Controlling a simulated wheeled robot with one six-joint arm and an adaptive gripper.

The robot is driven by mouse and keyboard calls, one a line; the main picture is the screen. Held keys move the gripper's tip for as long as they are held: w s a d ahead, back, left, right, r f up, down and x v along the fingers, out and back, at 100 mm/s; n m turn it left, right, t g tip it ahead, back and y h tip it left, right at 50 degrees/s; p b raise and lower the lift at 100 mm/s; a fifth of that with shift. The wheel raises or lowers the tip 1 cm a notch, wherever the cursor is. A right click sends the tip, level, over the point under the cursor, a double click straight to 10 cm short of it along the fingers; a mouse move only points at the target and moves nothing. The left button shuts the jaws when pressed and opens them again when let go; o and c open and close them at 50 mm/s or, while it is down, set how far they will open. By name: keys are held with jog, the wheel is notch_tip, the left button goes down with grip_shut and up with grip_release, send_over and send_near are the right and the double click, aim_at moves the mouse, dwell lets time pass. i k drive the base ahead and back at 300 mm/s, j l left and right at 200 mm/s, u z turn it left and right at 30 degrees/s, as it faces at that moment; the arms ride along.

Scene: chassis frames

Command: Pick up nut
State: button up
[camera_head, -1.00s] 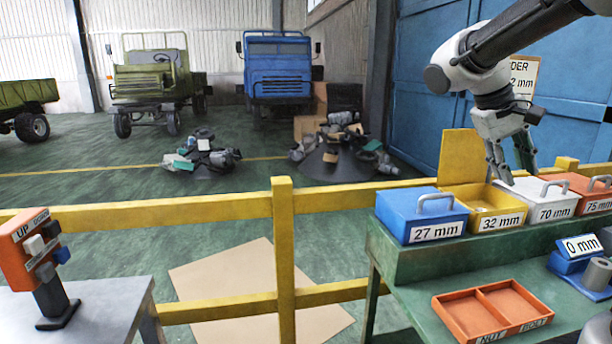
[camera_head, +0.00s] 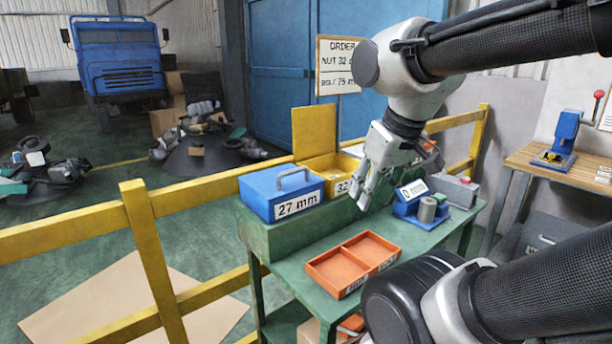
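The yellow box (camera_head: 317,169) labelled 32 stands on the green bench with its lid raised, partly behind my gripper. The order sign (camera_head: 338,66) reads "NUT 32" and "BOLT 75 mm", partly covered by my arm. I see no nut; the inside of the yellow box is mostly hidden. My gripper (camera_head: 368,198) points down over the bench, just right of the yellow box and in front of the row of boxes. Its fingers show nearly side-on, so their gap and anything between them are unclear.
A blue closed 27 mm box (camera_head: 262,207) stands left of the yellow one. An orange two-part tray (camera_head: 322,272) lies on the lower green bench top (camera_head: 300,298). A blue gauge (camera_head: 408,208) reading 0 mm stands right of it. A yellow railing (camera_head: 150,256) runs behind.

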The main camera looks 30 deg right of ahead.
aim_at(324, 167)
jog(key=z, duration=0.65)
jog(key=i+l+u, duration=0.1)
jog(key=l+u, duration=0.85)
